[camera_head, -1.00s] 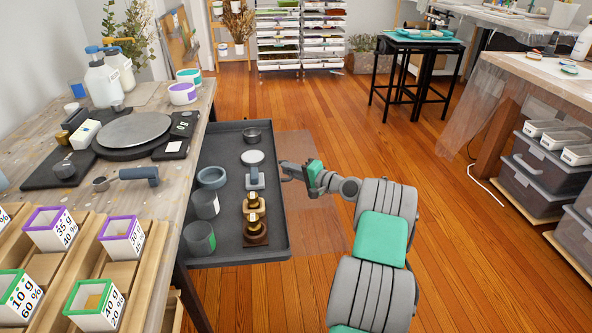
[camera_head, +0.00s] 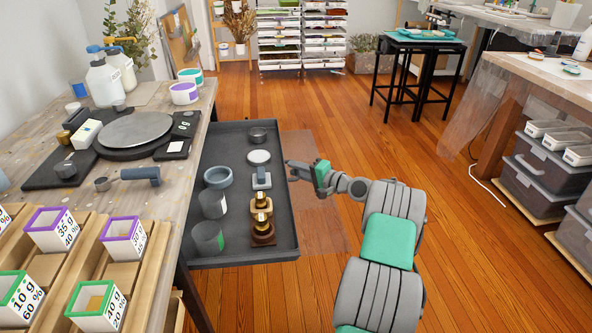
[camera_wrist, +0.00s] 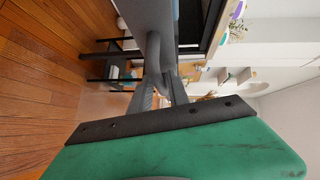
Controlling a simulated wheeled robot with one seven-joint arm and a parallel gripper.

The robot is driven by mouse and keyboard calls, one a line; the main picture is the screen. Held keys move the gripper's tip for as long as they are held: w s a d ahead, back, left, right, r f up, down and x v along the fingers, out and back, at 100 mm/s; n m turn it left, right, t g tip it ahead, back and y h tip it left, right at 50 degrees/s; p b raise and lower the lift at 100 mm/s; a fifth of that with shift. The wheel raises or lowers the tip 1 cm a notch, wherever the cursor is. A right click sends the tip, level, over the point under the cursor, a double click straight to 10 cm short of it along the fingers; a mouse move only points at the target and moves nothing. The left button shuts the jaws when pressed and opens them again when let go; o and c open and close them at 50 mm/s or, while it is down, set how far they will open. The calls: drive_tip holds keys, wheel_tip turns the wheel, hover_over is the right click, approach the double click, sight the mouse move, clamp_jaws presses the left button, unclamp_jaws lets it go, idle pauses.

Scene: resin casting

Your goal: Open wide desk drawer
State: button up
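The wide dark grey drawer (camera_head: 282,215) sticks out to the right from under the wooden desk (camera_head: 185,205). It is well open, and its contents show from above. My gripper (camera_head: 291,166) is at the middle of the drawer's outer front, on the side away from the desk. In the wrist view my two fingers (camera_wrist: 161,88) close around a grey handle (camera_wrist: 154,52) on the drawer's front panel (camera_wrist: 150,15). The exact contact is partly hidden by the fingers.
The drawer holds cups, a blue-grey ring (camera_head: 218,177), brass weights (camera_head: 262,222) and a small bowl (camera_head: 257,135). A scale (camera_head: 134,130) and bottles (camera_head: 103,85) stand on the desk.

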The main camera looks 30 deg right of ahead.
drive_tip(key=p+v, duration=0.2)
drive_tip(key=v, duration=0.5)
drive_tip(key=shift+s, duration=0.3)
